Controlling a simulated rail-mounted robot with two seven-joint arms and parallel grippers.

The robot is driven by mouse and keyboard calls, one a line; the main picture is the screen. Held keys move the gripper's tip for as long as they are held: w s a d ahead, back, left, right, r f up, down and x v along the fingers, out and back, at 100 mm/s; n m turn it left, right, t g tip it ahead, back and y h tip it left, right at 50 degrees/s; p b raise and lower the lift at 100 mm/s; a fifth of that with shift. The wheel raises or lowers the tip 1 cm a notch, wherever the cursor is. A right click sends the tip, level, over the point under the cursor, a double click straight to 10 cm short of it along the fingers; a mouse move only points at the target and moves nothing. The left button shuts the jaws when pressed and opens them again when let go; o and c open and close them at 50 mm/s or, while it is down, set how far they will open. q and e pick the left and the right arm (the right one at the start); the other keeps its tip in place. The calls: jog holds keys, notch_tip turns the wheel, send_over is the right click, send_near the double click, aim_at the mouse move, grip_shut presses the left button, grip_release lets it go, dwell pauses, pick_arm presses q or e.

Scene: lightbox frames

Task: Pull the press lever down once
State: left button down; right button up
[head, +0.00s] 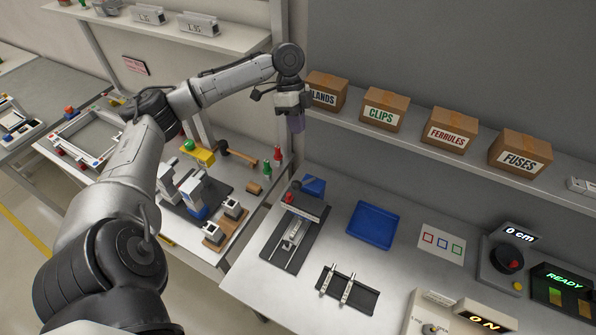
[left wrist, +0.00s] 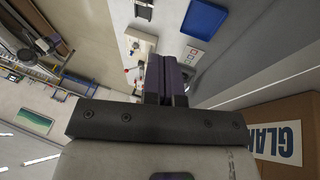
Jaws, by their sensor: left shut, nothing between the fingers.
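My left gripper (head: 297,122) is raised in front of the shelf at the left end of the box row, apart from everything on the tables. Its purple fingers (left wrist: 167,78) are together and empty in the left wrist view. On the left table a grey and blue upright device (head: 194,192) stands on a dark mat, with a yellow block and green ball (head: 189,146) behind it. On the right table a dark plate (head: 279,250) carries a metal mechanism with a red-marked bar. I cannot tell for certain which part is the press lever. My right gripper is out of view.
Labelled boxes, among them the FUSES box (head: 520,152), stand on the wall shelf (head: 450,165). A blue tray (head: 373,225), a black rack (head: 347,292) and control boxes with displays (head: 509,232) are on the right table. The table has bare room between them.

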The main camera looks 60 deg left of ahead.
pick_arm(q)
jog(key=shift+m, duration=0.3)
jog(key=x, duration=0.4)
jog(key=p+x, duration=0.1)
jog(key=x, duration=0.2)
jog(key=s+p+x, duration=0.1)
jog(key=x, duration=0.3)
jog(key=shift+d+f, duration=0.25)
jog(key=shift+s+d+f+p, duration=0.35)
jog(key=shift+s+f, duration=0.2)
jog(key=shift+f, duration=0.2)
jog(key=shift+d+f, duration=0.15)
